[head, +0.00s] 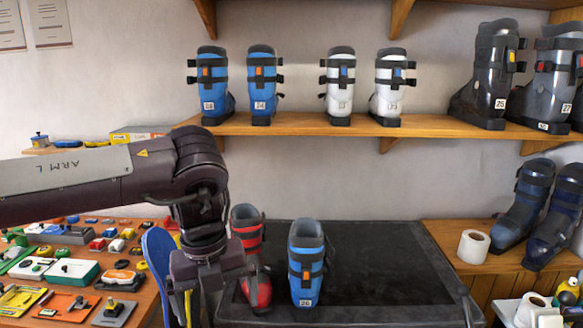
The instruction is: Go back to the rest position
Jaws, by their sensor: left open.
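My left arm (75,182) comes in from the left, and its wrist bends down over the near left edge of the bench. My left gripper (207,305) points down and is open, with nothing seen between its fingers. It is in front of and left of a red ski boot (249,232), and hides part of it. A blue ski boot (306,265) with an orange buckle and a number tag stands upright to the right, apart from the gripper. My right gripper is not in view.
The dark mat (385,262) is clear right of the blue boot. A side table (140,300) at left is crowded with small tools. A shelf (300,125) holds several boots. A paper roll (473,246) and dark blue boots (523,205) stand at right.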

